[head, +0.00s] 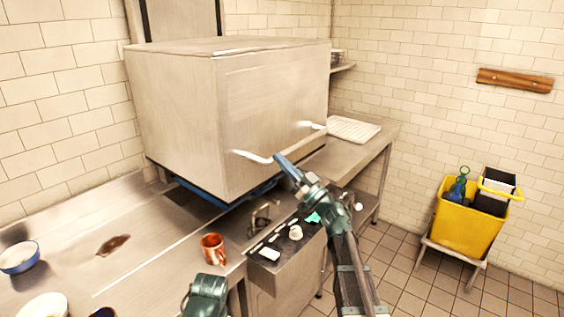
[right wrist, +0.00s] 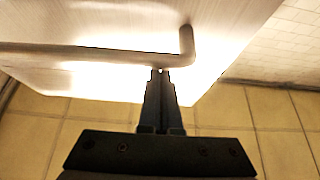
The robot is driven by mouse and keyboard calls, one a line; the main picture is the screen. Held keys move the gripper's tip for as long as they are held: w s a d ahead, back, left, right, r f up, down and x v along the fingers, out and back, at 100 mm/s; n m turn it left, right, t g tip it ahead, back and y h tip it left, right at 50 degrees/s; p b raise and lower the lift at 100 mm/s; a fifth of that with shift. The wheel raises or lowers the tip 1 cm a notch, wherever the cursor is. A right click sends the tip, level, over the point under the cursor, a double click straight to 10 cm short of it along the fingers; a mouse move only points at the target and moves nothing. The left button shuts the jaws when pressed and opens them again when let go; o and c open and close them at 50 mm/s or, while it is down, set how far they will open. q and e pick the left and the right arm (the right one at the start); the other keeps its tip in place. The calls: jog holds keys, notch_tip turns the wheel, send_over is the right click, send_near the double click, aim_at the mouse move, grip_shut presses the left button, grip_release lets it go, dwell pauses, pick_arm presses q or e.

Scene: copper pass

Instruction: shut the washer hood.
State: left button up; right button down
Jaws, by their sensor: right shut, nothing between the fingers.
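The washer hood (head: 270,100) is a large steel box over the counter. Its lower edge stands a little above the counter, and a blue rack (head: 258,190) shows in the gap. A pale bar handle (head: 252,156) runs across the hood's lower front. My right gripper (head: 280,158) is shut and empty, with its tips at the handle. In the right wrist view, the shut fingertips (right wrist: 160,71) lie at the lower edge of the handle bar (right wrist: 90,54); I cannot tell whether they touch it. My left gripper is not clearly seen.
A copper mug (head: 213,249) stands on the steel counter (head: 150,240), with bowls (head: 18,257) at the left. A white ridged tray (head: 353,129) lies on the right counter. A yellow mop bucket (head: 465,225) stands at right.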

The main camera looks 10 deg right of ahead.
pick_arm(q)
notch_tip(320, 180, down, 10)
jog(key=b, duration=0.8)
pick_arm(e)
notch_tip(320, 180, down, 10)
pick_arm(q)
jog(key=shift+r, duration=0.1)
pick_arm(e)
jog(key=shift+w+a, duration=0.1)
